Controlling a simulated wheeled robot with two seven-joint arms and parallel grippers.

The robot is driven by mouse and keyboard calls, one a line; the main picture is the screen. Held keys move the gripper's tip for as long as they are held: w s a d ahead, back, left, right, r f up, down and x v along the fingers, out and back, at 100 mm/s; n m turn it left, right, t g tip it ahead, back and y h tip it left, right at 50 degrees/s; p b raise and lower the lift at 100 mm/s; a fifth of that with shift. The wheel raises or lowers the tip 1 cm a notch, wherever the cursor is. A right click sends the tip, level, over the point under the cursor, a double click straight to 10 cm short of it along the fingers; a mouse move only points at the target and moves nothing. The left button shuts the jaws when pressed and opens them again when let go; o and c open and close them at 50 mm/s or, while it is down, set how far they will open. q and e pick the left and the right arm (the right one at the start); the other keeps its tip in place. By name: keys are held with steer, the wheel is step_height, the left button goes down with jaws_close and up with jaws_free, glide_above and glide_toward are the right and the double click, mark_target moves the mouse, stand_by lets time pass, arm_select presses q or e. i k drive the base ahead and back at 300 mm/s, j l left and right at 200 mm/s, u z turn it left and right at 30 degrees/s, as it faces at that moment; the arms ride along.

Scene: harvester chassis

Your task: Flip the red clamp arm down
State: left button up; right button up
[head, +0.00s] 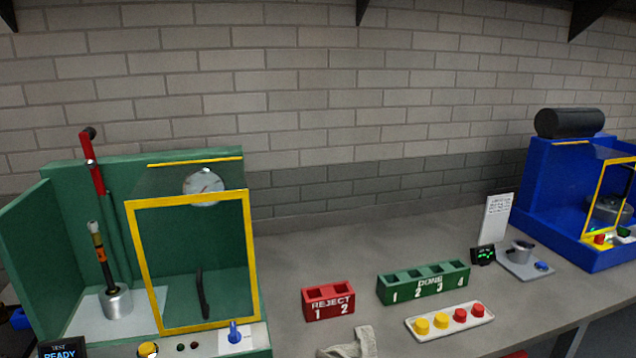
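The red clamp arm (95,170) stands raised and nearly upright at the left of the head view, with a dark knob at its top. It is on the green test station (60,200), in front of its back wall. Below it, a black, orange and yellow part (101,252) stands upright in a silver holder (116,303) on a pale plate. Neither of my grippers shows in the head view, so nothing is seen touching the clamp arm.
A yellow-framed clear door (140,270) and a gauge (203,186) are right of the clamp arm. A red REJECT rack (328,312), green DONE rack (381,294) and tray (428,332) stand on the grey bench. A blue machine (560,175) is far right.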

mark_target(89, 134)
steer(key=i+j, duration=0.45)
steer(key=j, duration=0.15)
steer(key=i+j+u, duration=0.1)
steer(key=i+j, duration=0.3)
steer(key=j, duration=0.2)
